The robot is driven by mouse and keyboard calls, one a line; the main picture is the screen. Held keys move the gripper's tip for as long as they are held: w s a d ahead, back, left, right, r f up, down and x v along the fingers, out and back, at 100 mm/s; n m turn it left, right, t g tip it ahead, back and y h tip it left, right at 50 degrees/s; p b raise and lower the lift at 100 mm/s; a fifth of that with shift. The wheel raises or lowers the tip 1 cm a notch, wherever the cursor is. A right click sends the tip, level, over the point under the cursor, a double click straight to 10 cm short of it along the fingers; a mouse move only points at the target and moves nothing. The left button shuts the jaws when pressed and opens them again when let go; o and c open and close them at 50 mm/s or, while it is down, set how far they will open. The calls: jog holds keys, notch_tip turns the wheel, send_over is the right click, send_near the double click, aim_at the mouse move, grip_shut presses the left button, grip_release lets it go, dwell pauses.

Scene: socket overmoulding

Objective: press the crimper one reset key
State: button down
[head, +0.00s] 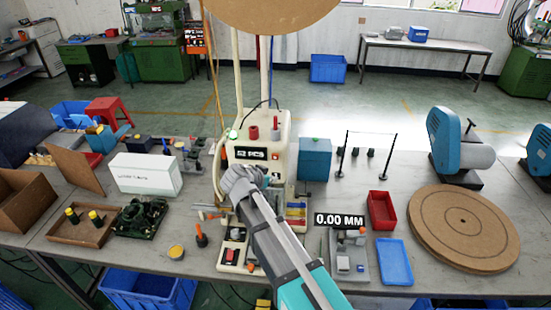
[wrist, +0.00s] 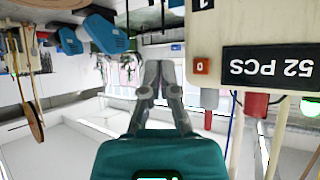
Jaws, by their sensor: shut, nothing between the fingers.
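The crimper (head: 225,150) is a cream machine at the middle of the bench, its front facing me. Its black counter display (head: 250,153) shows in the wrist view upside down, reading "52 PCS" (wrist: 267,66). Beside the display is a small orange-red key marked 0 (wrist: 201,66). My gripper (head: 238,180) is in front of the crimper, below the display in the head view. In the wrist view my gripper (wrist: 158,68) has its fingers together and empty, left of the key and apart from it in the picture.
A blue box (head: 315,158) stands right of the crimper. A red tray (head: 381,210), a blue tray (head: 394,262) and a round wooden disc (head: 462,228) lie further right. A white box (head: 145,174) and a green fixture (head: 140,219) stand left.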

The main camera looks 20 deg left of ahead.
aim_at(278, 160)
jog(key=shift+w+a, duration=0.35)
jog(key=shift+w, duration=1.05)
jog(key=shift+w+a, duration=0.3)
jog(key=shift+w, duration=1.1)
jog(key=shift+w+a, duration=0.35)
jog(key=shift+w, duration=1.05)
jog(key=shift+w+a, duration=0.2)
jog(key=shift+w, duration=0.7)
jog(key=shift+s, duration=0.15)
jog(key=shift+s+d, duration=0.25)
jog(key=shift+s, duration=0.55)
jog(key=shift+s, duration=0.1)
jog(key=s, duration=0.2)
jog(key=s+d, duration=0.1)
jog(key=s, duration=0.1)
jog(key=shift+s, duration=0.35)
dwell(0.9)
